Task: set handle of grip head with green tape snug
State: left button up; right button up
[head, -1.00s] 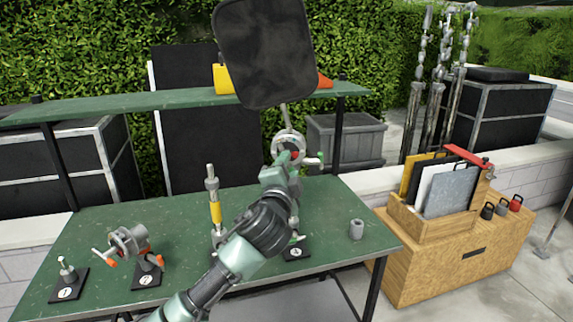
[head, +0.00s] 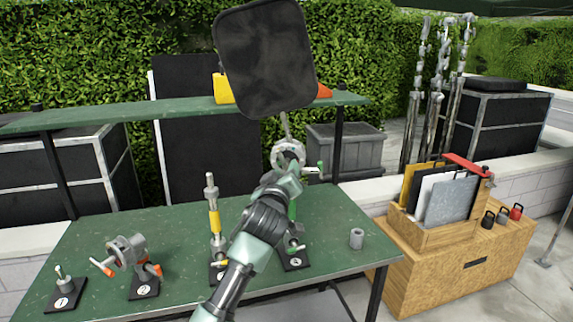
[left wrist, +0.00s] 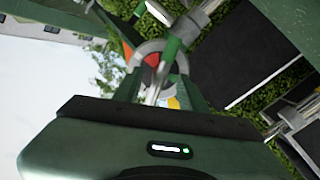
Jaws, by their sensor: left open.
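The grip head with green tape (head: 287,147) is a round metal head on top of the stand on base 4 (head: 294,260). A green-taped handle (head: 314,169) sticks out to its right. The head also shows in the left wrist view (left wrist: 150,47), with a red patch on it. My left gripper (head: 291,168) is open, just below and in front of the head, and hides part of it and the stand. In the left wrist view its fingers (left wrist: 158,88) flank the head and rod. I cannot tell whether they touch the handle. My right gripper is out of view.
A black flag (head: 265,58) rises on a rod above the head. A yellow-banded stand (head: 214,220) is close left of my arm. An orange-tipped grip head (head: 128,252) sits further left.

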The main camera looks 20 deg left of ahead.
pick_arm(q)
jog(key=shift+w+a+p, duration=0.15)
jog(key=shift+w, duration=0.55)
jog(key=shift+w+a+p, duration=0.1)
jog(key=shift+w+p, duration=0.05)
jog(key=shift+w, duration=0.55)
grip_shut()
jog(key=shift+m+y, duration=0.3)
jog(key=shift+m, duration=1.6)
grip_release()
